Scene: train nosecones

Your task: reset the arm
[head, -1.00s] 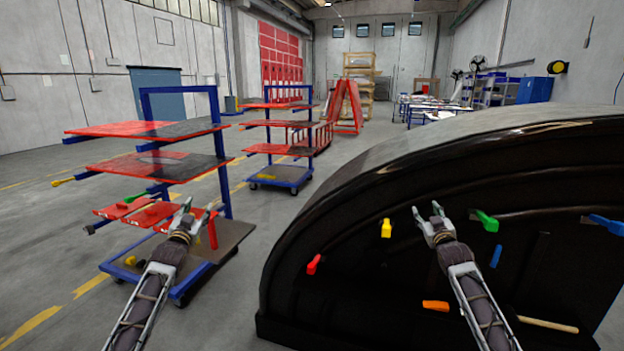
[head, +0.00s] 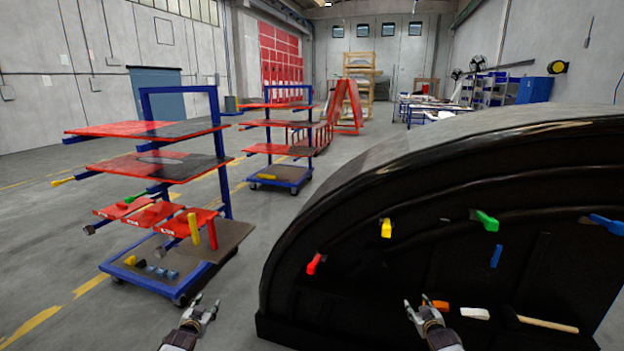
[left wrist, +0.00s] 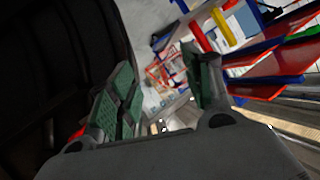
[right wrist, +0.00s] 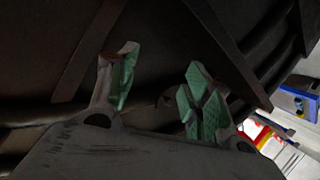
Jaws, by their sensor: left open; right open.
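My left gripper (head: 205,306) is open and empty, low in the head view between the near cart and the nosecone. Its spread green-padded fingers show in the left wrist view (left wrist: 165,90). My right gripper (head: 420,308) is open, low in front of the black nosecone (head: 400,265). Its spread fingers, with nothing between them, show in the right wrist view (right wrist: 155,85). In the head view an orange clamp (head: 440,305) sits just right of the right gripper's fingers. I cannot tell whether they touch.
Red, yellow (head: 386,228), green (head: 487,220) and blue clamps sit on the nosecone. A white block (head: 475,313) and a wooden-handled tool (head: 545,323) lie low inside it. A blue-framed cart (head: 150,260) stands at left, a second behind it. Floor between cart and nosecone is clear.

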